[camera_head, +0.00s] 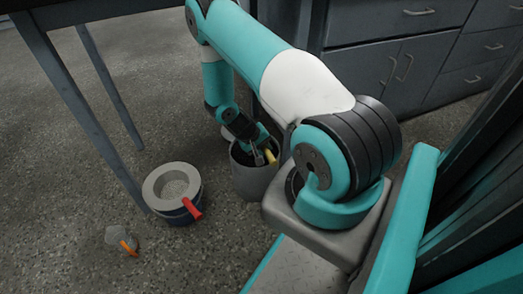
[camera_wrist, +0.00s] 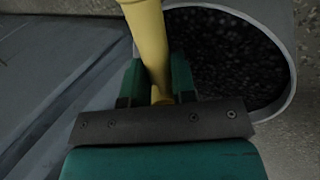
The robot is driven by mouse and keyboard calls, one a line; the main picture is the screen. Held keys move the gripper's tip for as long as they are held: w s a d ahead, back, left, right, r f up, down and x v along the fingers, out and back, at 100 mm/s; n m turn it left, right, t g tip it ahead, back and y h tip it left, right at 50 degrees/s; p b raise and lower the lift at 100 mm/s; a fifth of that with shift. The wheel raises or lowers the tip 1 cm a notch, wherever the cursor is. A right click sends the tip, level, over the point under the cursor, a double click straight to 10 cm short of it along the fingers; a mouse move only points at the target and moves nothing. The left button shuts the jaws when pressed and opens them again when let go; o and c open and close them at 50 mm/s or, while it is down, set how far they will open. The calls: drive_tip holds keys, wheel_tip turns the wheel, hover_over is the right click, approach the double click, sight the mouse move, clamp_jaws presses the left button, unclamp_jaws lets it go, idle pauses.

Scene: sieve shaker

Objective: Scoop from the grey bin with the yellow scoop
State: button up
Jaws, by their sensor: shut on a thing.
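The grey bin (camera_head: 253,181) stands on the floor beside my base, below my arm. Dark granular material (camera_wrist: 226,60) fills it, seen in the wrist view. My gripper (camera_wrist: 158,92) is shut on the yellow handle of the scoop (camera_wrist: 147,30). In the head view the yellow scoop (camera_head: 270,156) shows as a small piece at the bin's mouth, with my gripper (camera_head: 258,152) over the bin's opening. The scoop's far end is out of the wrist view, so I cannot tell whether it touches the material.
A dark blue bucket (camera_head: 180,216) with a light grey rim, pale contents and a red-handled tool (camera_head: 192,208) stands left of the bin. A small grey scoop with an orange handle (camera_head: 127,247) lies on the floor. A table leg (camera_head: 85,115) stands behind; grey cabinets (camera_head: 400,60) are at the back.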

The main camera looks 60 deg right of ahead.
drive_tip(key=shift+s+d+f+g+h+b, duration=0.1)
drive_tip(key=shift+d+f+g+h+b, duration=0.2)
drive_tip(key=shift+f+b, duration=0.55)
drive_tip(key=shift+s+d+f+g+h+b, duration=0.15)
drive_tip(key=shift+f+h+b, duration=0.3)
drive_tip(key=shift+b, duration=0.65)
drive_tip(key=f+b, duration=0.3)
drive_tip(key=shift+a+f, duration=0.2)
drive_tip(key=shift+f, duration=0.1)
clamp_jaws()
drive_tip(key=w+a+r+t+y+p, duration=0.1)
drive_tip(key=w+a+t+y+p, duration=0.15)
drive_tip(key=w+a, duration=0.2)
drive_tip(key=r+y+p, duration=0.1)
drive_tip(key=p, duration=0.2)
drive_tip(key=s+r+y+p, duration=0.1)
drive_tip(key=r+p, duration=0.1)
drive_tip(key=p, duration=0.1)
drive_tip(key=s+d+r+t+y+p, duration=0.1)
drive_tip(key=r+p, duration=0.1)
drive_tip(key=shift+r+y+p, duration=0.25)
drive_tip(key=shift+y+p, duration=0.15)
